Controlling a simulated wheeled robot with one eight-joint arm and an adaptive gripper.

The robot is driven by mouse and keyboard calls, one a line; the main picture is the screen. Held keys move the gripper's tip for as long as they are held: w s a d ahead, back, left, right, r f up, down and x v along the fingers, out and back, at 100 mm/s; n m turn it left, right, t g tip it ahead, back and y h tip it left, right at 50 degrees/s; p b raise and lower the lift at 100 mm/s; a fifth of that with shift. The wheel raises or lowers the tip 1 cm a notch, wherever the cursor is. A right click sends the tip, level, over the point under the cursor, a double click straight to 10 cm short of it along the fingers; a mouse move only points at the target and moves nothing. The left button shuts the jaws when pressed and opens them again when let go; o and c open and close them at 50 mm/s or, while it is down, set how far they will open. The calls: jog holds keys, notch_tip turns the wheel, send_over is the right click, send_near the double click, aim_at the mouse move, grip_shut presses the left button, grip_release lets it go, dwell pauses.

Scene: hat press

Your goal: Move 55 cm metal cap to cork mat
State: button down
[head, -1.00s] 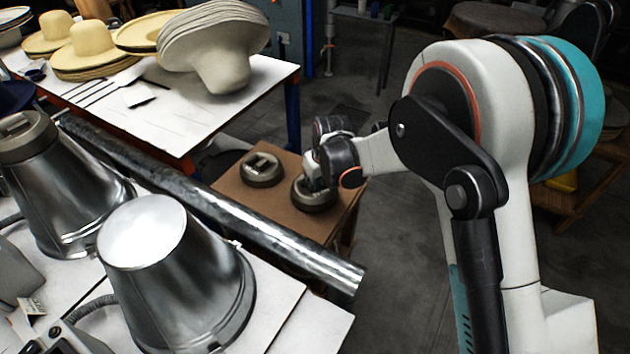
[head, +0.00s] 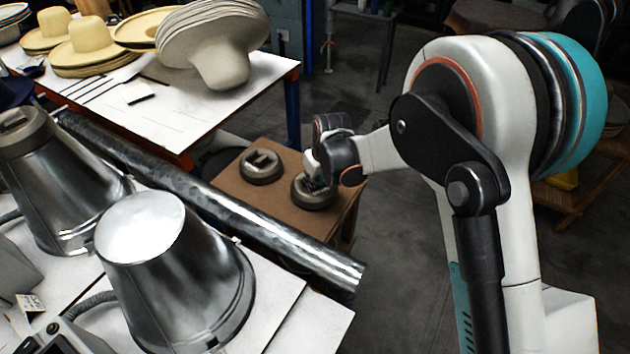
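Two round grey metal caps with raised slotted tops sit on a brown, cork-coloured surface (head: 285,217) on a low stand. The left cap (head: 262,167) stands free. My gripper (head: 318,180) is down at the top of the right cap (head: 313,197), which appears to rest on the surface. The fingers are small and mostly hidden by the wrist, so their opening and any grip on the cap cannot be told. A third cap (head: 22,132) tops the rear-left metal cone. No size marks are readable.
A long metal pipe (head: 210,195) runs in front of the low stand. The near metal cone (head: 180,280) has a bare, shiny top. A white table (head: 195,115) with stacked hats (head: 215,40) stands behind. Open floor (head: 390,250) lies right of the stand.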

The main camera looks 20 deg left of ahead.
jog(key=shift+f, duration=0.1)
dwell(0.5)
dwell(0.3)
jog(key=c, duration=1.5)
grip_release()
jog(key=p+v, duration=0.1)
jog(key=v, duration=0.1)
jog(key=p+v, duration=0.1)
jog(key=v, duration=0.2)
jog(key=p+v, duration=0.1)
jog(key=v, duration=0.1)
jog(key=shift+w+a+r, duration=0.2)
jog(key=shift+a+r, duration=0.1)
jog(key=shift+r, duration=0.05)
